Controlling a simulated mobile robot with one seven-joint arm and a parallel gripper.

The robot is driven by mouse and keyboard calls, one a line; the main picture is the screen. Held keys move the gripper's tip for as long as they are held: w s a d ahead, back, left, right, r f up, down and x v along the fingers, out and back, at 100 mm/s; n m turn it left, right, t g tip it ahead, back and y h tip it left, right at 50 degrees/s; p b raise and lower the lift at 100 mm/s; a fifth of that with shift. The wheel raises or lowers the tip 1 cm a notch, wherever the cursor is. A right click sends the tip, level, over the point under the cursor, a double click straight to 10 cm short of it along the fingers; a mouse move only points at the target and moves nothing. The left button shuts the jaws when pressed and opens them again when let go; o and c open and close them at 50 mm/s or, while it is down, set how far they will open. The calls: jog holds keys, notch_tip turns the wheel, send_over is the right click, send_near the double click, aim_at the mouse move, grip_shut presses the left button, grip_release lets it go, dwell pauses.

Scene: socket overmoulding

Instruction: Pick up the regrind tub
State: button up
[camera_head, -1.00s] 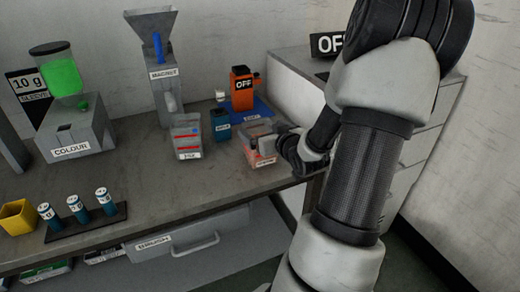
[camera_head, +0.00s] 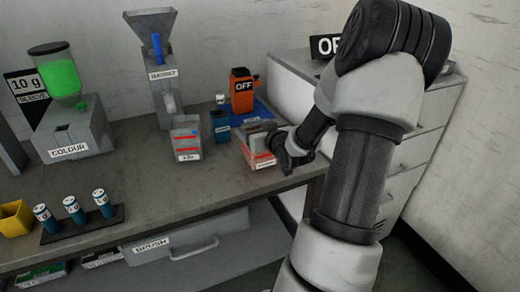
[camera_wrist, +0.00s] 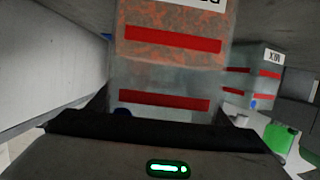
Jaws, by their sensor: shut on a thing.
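The regrind tub (camera_head: 260,157) is a clear box with orange-brown granules and a white label, at the right end of the bench. In the wrist view the tub (camera_wrist: 172,75) fills the upper middle, with two red bars and part of its label upside down. My gripper (camera_head: 280,146) is at its right side, shut on it. The fingertips are mostly hidden, and I cannot tell whether the tub touches the bench.
The MIX tub (camera_head: 187,143) stands to the left, with a small dark blue container (camera_head: 220,127) between. Behind is an orange OFF unit (camera_head: 242,95) near a blue mat. The magnet hopper (camera_head: 160,85) stands further left. Grey drawers (camera_head: 415,130) stand right.

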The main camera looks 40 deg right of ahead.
jog(key=c, duration=0.4)
jog(key=shift+o, duration=0.2)
jog(key=shift+r, duration=0.15)
